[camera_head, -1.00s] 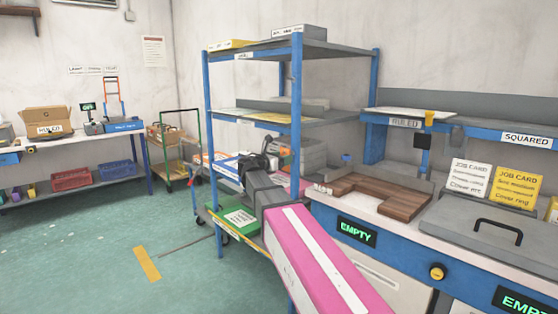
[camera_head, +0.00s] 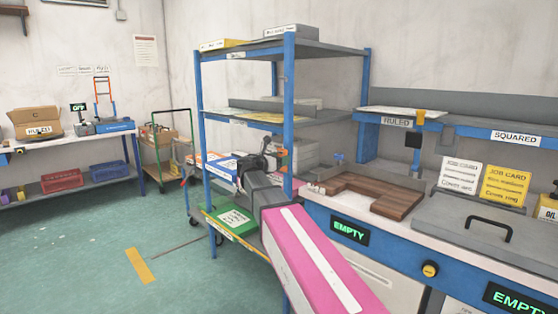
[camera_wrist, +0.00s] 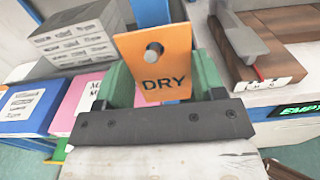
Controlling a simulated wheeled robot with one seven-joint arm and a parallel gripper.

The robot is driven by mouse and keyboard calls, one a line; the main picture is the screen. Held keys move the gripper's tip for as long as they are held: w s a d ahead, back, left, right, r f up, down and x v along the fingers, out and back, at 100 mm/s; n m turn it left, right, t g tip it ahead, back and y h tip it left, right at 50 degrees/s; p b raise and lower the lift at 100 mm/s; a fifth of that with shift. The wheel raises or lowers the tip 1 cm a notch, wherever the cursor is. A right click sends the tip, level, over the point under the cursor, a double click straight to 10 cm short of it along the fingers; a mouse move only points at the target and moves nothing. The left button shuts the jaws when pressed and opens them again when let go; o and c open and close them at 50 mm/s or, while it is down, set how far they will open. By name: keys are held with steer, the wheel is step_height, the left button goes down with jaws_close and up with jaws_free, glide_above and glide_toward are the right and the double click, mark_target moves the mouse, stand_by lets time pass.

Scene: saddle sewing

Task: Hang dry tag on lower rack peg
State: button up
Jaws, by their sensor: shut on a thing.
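The orange tag marked DRY (camera_wrist: 165,66) stands upright between the green fingers of my gripper (camera_wrist: 160,85) in the wrist view, with its lettering facing the camera. My gripper is shut on it. A round grey spot shows at the tag's hole; I cannot tell whether it is a peg end or background. In the head view my gripper (camera_head: 268,158) is beside the front post of the blue rack (camera_head: 289,110), at the height of its lower-middle shelf. I cannot make out a separate lower peg.
Grey labelled boxes (camera_wrist: 75,38), a blue box (camera_wrist: 35,105) and a pink box (camera_wrist: 78,100) lie left of the tag. A wooden board (camera_head: 375,193) lies on the workbench to the right. A green box (camera_head: 232,219) sits on the bottom shelf. Floor left of the rack is mostly clear.

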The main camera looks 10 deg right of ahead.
stand_by(0.3)
steer(key=o, duration=0.9)
steer(key=shift+s+a, duration=0.1)
